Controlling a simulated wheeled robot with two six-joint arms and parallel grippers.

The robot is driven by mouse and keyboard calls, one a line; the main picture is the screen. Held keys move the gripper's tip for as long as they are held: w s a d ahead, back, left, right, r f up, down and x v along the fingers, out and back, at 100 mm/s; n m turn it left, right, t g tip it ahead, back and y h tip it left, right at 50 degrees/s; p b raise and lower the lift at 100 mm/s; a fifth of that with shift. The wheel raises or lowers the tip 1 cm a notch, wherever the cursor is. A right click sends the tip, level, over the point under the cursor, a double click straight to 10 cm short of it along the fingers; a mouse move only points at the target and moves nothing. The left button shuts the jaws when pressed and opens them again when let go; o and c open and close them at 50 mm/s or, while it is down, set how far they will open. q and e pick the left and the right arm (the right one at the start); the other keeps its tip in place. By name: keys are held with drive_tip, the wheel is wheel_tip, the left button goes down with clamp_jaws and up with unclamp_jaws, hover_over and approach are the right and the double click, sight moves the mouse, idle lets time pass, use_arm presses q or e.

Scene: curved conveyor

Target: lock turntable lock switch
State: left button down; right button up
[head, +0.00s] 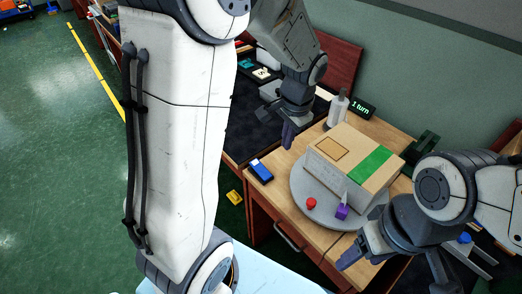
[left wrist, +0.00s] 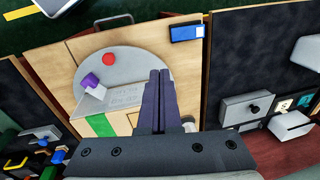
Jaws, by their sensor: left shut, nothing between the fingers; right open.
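The turntable (head: 300,187) is a round grey disc on a wooden table; it also shows in the left wrist view (left wrist: 125,65). A cardboard box (head: 330,152) with a green strip sits on it. A red knob (head: 311,203) and a purple block (head: 342,212) with a white wedge are at its near edge. A blue-and-white device (head: 260,171) lies on the table left of the disc. I cannot tell which piece is the lock switch. My left gripper (head: 288,136) is shut and empty above the table, left of the box. My right gripper (head: 349,262) is open near the table's front right.
A bottle (head: 338,108) and a "1 turn" sign (head: 362,107) stand behind the box. Dark mats with small parts lie on both sides of the wooden table. My white arm hides much of the left.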

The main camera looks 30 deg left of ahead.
use_arm(q)
drive_tip(key=y+b, duration=0.1)
hover_over(253, 161)
drive_tip(key=s+d, duration=0.1)
drive_tip(key=d, duration=0.2)
drive_tip(key=d+x, duration=0.1)
drive_tip(key=x, duration=0.4)
drive_tip(key=shift+s+a+n, duration=0.1)
drive_tip(key=shift+s+n, duration=0.15)
drive_tip(key=shift+n, duration=0.15)
use_arm(e)
drive_tip(key=shift+f, duration=0.95)
use_arm(q)
drive_tip(key=shift+f, duration=0.1)
drive_tip(key=x, duration=1.3)
drive_tip(key=shift+a+f+b, duration=0.15)
drive_tip(key=shift+f+b, duration=0.15)
drive_tip(key=shift+f, duration=0.1)
use_arm(e)
drive_tip(key=shift+f, duration=0.2)
